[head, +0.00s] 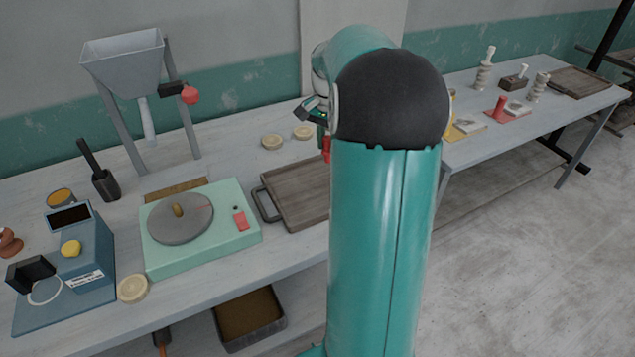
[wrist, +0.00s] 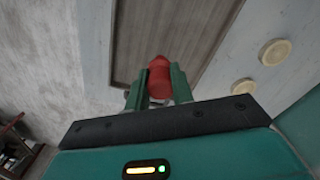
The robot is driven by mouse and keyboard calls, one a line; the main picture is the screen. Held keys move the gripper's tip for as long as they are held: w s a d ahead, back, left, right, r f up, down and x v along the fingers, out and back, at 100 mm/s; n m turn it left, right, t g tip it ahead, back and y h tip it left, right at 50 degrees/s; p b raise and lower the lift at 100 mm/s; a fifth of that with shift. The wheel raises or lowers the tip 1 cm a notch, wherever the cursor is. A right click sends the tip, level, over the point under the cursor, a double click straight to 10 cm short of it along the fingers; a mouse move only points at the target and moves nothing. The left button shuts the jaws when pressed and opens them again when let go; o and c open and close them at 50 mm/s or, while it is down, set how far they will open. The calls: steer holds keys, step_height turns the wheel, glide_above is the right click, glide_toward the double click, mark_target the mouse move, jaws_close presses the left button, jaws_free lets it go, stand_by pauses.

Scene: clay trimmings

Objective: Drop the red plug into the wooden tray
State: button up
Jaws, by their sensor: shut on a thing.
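The red plug (wrist: 159,80) is held between the two green fingers of my gripper (wrist: 160,88) in the wrist view. In the head view a small red part of the plug (head: 326,152) shows beside my arm, above the bench. The wooden tray (head: 296,192) is a flat brown tray with a dark handle on its left, and my arm hides its right part. In the wrist view the tray (wrist: 126,40) lies beyond the plug and below the gripper. The plug appears to be above the tray's far edge; its exact height is unclear.
A green turntable unit (head: 200,258) stands left of the tray. Two pale round discs (head: 272,142) lie behind the tray. A grey hopper (head: 122,60) stands at the back left. Another bench (head: 540,110) with small items is at the right.

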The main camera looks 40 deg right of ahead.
steer(key=shift+s+f, duration=0.25)
steer(key=shift+s, duration=0.1)
step_height(320, 180, down, 4)
steer(key=shift+s+d+r, duration=0.1)
steer(key=shift+f, duration=0.65)
steer(key=o, duration=1.1)
steer(key=shift+c, duration=0.2)
steer(key=shift+r, duration=0.1)
step_height(320, 180, up, 14)
steer(key=shift+f, duration=0.2)
